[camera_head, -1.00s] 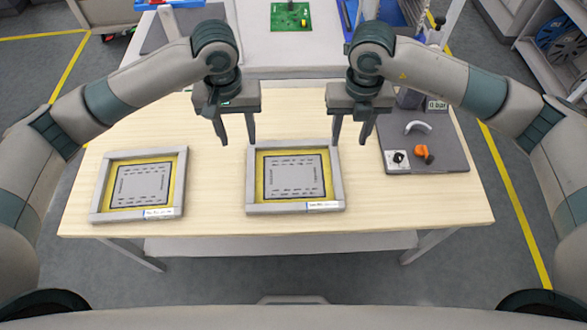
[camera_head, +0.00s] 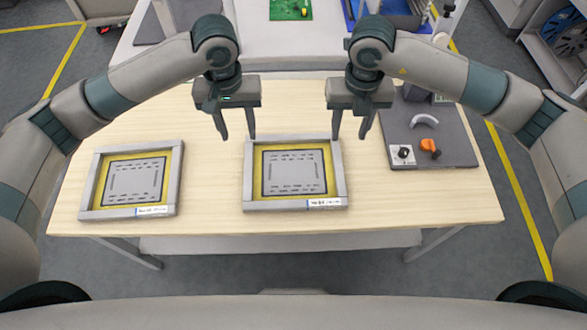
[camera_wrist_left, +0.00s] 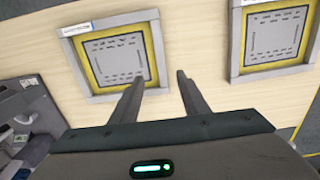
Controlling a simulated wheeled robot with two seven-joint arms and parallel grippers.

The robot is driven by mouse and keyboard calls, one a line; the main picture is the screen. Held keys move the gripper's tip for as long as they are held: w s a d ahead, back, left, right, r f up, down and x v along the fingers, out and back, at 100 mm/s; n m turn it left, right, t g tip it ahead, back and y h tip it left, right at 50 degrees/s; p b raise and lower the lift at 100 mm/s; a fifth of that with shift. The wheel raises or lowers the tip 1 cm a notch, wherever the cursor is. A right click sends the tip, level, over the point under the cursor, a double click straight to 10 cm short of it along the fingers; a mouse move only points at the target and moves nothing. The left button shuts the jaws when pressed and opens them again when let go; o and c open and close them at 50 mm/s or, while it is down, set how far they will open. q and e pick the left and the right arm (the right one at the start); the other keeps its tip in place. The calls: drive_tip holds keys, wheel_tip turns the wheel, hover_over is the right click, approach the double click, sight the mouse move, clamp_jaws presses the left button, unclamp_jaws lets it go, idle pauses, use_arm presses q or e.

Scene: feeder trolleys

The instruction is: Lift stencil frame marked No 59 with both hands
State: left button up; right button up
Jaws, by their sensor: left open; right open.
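Two stencil frames with grey rims and yellow inner borders lie flat on the wooden table. The left stencil frame (camera_head: 90,192) and the middle stencil frame (camera_head: 248,187) each carry a white label on the near edge, too small to read surely. Both frames also show in the left wrist view, one at left (camera_wrist_left: 72,62) and one at right (camera_wrist_left: 236,45). My left gripper (camera_head: 236,138) is open and empty above the far left corner of the middle frame. My right gripper (camera_head: 350,138) is open and empty above that frame's far right corner. Neither touches a frame.
A dark grey plate (camera_head: 455,150) at the table's right holds an orange knob (camera_head: 429,146), a small white block (camera_head: 402,154) and a pale curved handle (camera_head: 425,120). A white bench (camera_head: 290,45) with a green board (camera_head: 291,8) stands behind. Bare wood (camera_head: 212,190) separates the frames.

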sight(248, 169)
use_arm(q)
wheel_tip(248, 169, down, 17)
use_arm(e)
wheel_tip(248, 169, down, 17)
use_arm(q)
drive_tip(key=shift+c, duration=0.5)
use_arm(e)
drive_tip(key=shift+c, duration=0.5)
use_arm(q)
clamp_jaws()
use_arm(e)
clamp_jaws()
